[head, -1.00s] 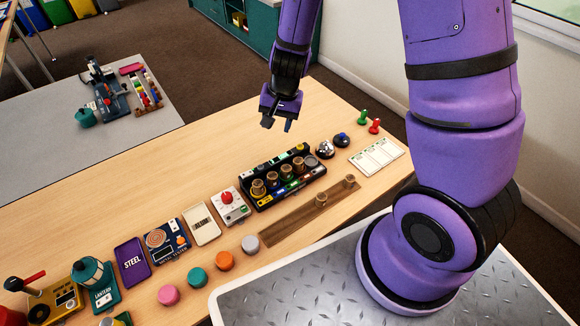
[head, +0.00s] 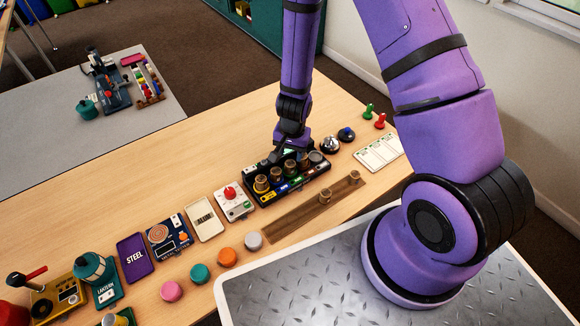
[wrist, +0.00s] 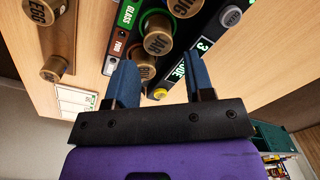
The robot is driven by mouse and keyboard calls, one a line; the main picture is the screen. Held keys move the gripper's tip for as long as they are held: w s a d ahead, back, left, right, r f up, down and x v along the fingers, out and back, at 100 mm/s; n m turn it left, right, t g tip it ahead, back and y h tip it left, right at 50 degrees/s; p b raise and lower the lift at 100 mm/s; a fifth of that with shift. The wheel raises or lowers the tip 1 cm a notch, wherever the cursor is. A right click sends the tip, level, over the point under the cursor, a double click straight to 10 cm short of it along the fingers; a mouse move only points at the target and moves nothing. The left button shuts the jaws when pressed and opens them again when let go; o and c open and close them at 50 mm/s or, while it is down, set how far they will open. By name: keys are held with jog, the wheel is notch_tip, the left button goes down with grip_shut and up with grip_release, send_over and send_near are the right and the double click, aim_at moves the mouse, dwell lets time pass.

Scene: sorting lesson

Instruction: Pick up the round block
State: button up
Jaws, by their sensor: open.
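Several round brass-coloured blocks with words on their tops stand in a black rack (head: 262,201). One reads JAR (wrist: 158,42); another brass block (wrist: 145,71) is partly hidden between my fingers. In the head view a brass block (head: 262,183) stands at the rack's left end. Two more round blocks stand on a wooden strip (head: 285,223), one near its middle (head: 325,197) and one toward its right end (head: 354,177). My gripper (wrist: 160,82) is open over the rack, its blue fingers pointing at the blocks. I cannot tell whether they touch one.
Pink (head: 171,291), teal (head: 200,273), orange (head: 227,257) and grey (head: 254,240) discs line the table's near edge. A white box with a red knob (head: 231,199) stands left of the rack. Bells (head: 330,144) and a white card (head: 379,153) lie to its right.

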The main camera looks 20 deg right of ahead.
aim_at(290, 163)
jog(key=shift+s+a+f, duration=0.1)
jog(key=shift+f, duration=2.75)
jog(key=c, duration=0.7)
